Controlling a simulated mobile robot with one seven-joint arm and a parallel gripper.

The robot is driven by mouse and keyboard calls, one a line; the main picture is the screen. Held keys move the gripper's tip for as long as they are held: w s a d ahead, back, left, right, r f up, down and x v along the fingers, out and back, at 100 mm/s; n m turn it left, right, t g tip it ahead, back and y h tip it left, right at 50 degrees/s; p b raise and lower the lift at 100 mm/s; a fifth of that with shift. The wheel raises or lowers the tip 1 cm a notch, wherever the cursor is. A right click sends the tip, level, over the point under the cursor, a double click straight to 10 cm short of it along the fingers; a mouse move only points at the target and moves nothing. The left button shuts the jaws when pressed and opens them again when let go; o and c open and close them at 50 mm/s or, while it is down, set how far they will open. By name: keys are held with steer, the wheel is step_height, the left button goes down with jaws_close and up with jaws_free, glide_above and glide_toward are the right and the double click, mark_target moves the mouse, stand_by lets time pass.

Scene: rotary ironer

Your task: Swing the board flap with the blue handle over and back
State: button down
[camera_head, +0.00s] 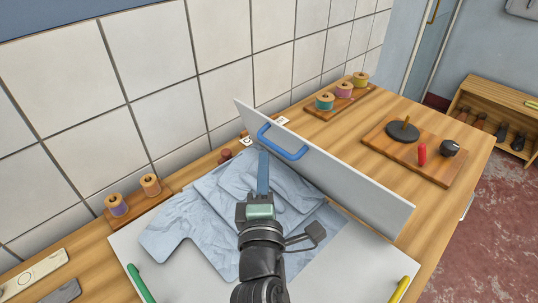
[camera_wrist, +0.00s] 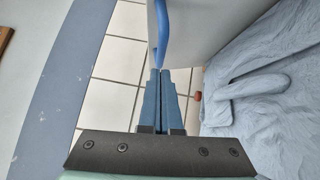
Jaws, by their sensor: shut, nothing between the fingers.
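The board flap (camera_head: 345,178) is a pale grey panel standing up roughly on edge across the ironing board. Its blue handle (camera_head: 298,154) is on the face toward my arm, near the far end. My gripper (camera_head: 263,154) is shut and empty, its blue fingers just beside the handle. In the wrist view, the shut fingertips (camera_wrist: 160,71) are close to the end of the blue handle (camera_wrist: 161,35), with the flap (camera_wrist: 205,22) to the right. I cannot tell whether they touch. A folded light-blue garment (camera_head: 185,235) lies on the board under my arm.
The board (camera_head: 195,285) has a green handle (camera_head: 140,283) at left and a yellow handle (camera_head: 400,289) at right. Spools (camera_head: 343,90) stand along the tiled wall. A wooden tray (camera_head: 385,152) holds a dark disc, a red item and a black knob behind the flap.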

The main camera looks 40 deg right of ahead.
steer(key=shift+w+d+r, duration=0.1)
steer(key=shift+d, duration=0.55)
steer(key=shift+r+p, duration=0.1)
steer(key=shift+p, duration=0.25)
